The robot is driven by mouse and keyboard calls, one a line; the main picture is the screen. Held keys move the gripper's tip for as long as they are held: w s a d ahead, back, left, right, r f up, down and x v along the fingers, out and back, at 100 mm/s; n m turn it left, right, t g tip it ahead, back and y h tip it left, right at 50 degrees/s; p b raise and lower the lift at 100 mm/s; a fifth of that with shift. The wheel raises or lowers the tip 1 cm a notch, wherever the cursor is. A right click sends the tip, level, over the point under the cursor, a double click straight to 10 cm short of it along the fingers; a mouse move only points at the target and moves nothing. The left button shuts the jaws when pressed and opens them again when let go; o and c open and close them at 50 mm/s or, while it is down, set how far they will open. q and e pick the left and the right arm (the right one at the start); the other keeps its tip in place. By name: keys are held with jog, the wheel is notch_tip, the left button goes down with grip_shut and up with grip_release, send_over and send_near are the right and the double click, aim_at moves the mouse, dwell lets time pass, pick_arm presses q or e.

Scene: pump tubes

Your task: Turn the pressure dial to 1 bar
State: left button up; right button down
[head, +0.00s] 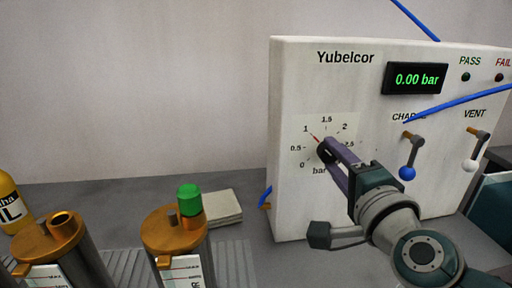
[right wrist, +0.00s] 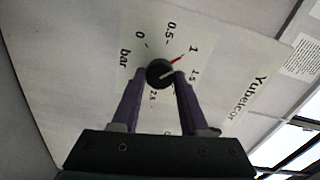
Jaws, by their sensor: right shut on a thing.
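The pressure dial is a round black knob (right wrist: 158,73) on the front of the white Yubelcor panel (head: 295,80), with a printed bar scale around it. In the head view the knob (head: 324,152) is partly hidden by my fingers. My right gripper (head: 333,148) is shut on the knob, one purple finger on each side, as the right wrist view shows. A white line on the knob and a red line at its edge both point close to the 1 mark. The display (head: 416,78) reads 0.00 bar. My left gripper is not in view.
A blue-tipped CHARGE lever (head: 407,172) and a white-tipped VENT lever (head: 470,164) are right of my gripper. A blue tube (head: 460,100) crosses the panel. Metal canisters with orange lids (head: 165,226), one with a green cap (head: 189,199), stand at lower left.

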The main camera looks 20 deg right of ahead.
jog(key=shift+c, duration=2.1)
grip_release()
jog(key=v, duration=1)
